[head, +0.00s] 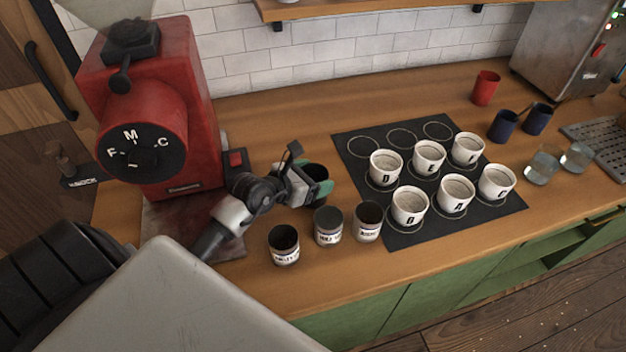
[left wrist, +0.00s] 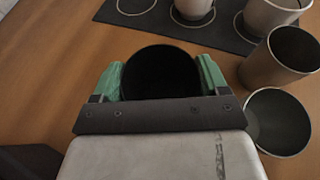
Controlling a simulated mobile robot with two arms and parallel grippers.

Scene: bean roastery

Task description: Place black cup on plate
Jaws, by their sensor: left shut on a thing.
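My left gripper (head: 318,188) is shut on a black cup (head: 315,172) beside the red grinder, left of the mat. In the left wrist view the cup (left wrist: 160,72) sits between the two green finger pads, its dark round mouth facing the camera. I cannot tell whether its base touches the counter. No separate plate can be made out. A black mat (head: 440,227) with ring marks lies right of the cup and also shows in the left wrist view (left wrist: 226,37). My right gripper is not in view.
Several white lettered cups (head: 410,206) stand on the mat; its back row of rings is empty. Three dark-mouthed labelled cups (head: 328,226) stand in front of my gripper. A red grinder (head: 150,110) stands left. A red cup (head: 485,88), blue cups (head: 503,126) and glasses are at right.

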